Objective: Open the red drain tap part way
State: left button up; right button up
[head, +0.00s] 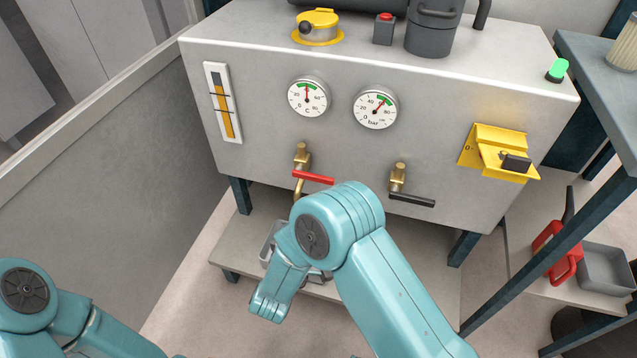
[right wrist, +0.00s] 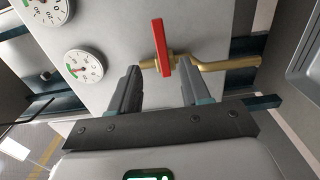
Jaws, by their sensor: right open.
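The red drain tap (head: 302,160) is a brass valve low on the front of the grey tank, with a red lever (head: 314,178). In the head view the lever lies roughly level, pointing right, and a brass spout hangs below, partly hidden by my right arm. In the right wrist view the red lever (right wrist: 161,48) and brass pipe (right wrist: 215,66) lie ahead of my right gripper (right wrist: 160,76). Its two fingers are apart, with the lever in line with the gap; I cannot tell whether they touch it. My right gripper is hidden in the head view. My left gripper is out of view.
A black-levered tap (head: 398,178) sits to the right of the red one. A yellow switch box (head: 497,152) and two gauges (head: 307,96) are on the same front. A metal tray (head: 267,243) on the lower shelf is partly hidden by my arm.

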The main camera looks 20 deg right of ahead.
aim_at(319, 181)
jog(key=b+x, duration=0.2)
jog(key=x, duration=0.9)
jog(key=shift+f, duration=0.1)
jog(key=shift+x, duration=0.8)
grip_shut()
